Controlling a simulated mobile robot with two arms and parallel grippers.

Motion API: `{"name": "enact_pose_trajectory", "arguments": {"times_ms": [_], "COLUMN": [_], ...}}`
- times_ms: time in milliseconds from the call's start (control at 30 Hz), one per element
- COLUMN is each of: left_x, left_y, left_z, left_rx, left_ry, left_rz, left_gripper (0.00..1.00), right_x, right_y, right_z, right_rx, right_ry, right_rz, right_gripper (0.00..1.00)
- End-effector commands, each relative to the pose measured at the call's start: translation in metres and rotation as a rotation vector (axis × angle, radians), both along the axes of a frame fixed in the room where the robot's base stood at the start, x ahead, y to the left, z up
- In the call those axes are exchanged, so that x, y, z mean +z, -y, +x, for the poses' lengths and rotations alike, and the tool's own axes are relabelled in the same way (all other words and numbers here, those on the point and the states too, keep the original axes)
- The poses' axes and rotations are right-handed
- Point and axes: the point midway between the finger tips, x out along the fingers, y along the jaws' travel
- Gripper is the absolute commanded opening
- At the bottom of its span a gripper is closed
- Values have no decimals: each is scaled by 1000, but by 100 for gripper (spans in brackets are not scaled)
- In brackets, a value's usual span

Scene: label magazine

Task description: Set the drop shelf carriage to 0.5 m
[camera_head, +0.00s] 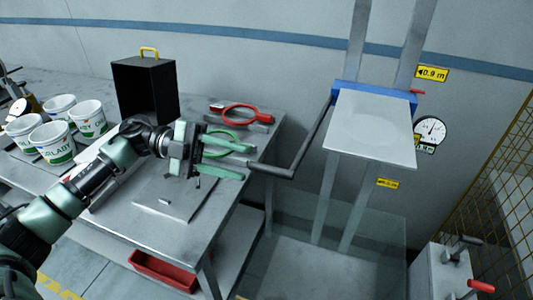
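The drop shelf carriage is a blue bracket (343,88) with a flat pale shelf (370,128), on two upright grey rails (330,190). It stands near the upper yellow label (431,73), which reads 0.9 m. A lower yellow label (388,183) is too small to read surely. A dark bent handle (306,150) runs from the carriage's left side down to a grip (270,170) pointing left. My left gripper (249,162) is open, its green fingers at the grip's left end; I cannot tell whether they touch it. My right gripper is out of view.
A grey table (190,240) holds white buckets (54,142), a black box (145,90) and a red-handled tool (240,113). A round dial (431,130) hangs right of the shelf. A grey box with levers (440,275) and a yellow mesh fence (505,190) stand at right.

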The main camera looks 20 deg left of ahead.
Motion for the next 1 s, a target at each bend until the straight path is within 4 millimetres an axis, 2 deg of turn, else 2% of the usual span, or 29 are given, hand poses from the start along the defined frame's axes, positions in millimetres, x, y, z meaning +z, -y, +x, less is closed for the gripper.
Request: {"name": "enact_pose_trajectory", "arguments": {"times_ms": [433,600,833,867,900,1000], "left_x": [2,0,-1,-1,-1,-1], "left_y": [64,74,75,75,75,75], "left_z": [-3,-3,-3,-3,-3,-3], "left_rx": [-2,0,0,0,0,0], "left_ry": [0,0,1,0,0,0], "left_rz": [-2,-1,0,0,0,0], "left_gripper": [38,38,38,35,24,0], "right_x": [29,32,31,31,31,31], "right_y": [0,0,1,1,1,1], "right_z": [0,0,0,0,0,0], "right_rx": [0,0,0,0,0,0], "right_ry": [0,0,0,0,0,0], "right_rz": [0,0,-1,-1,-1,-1], "right_gripper": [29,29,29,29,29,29]}}
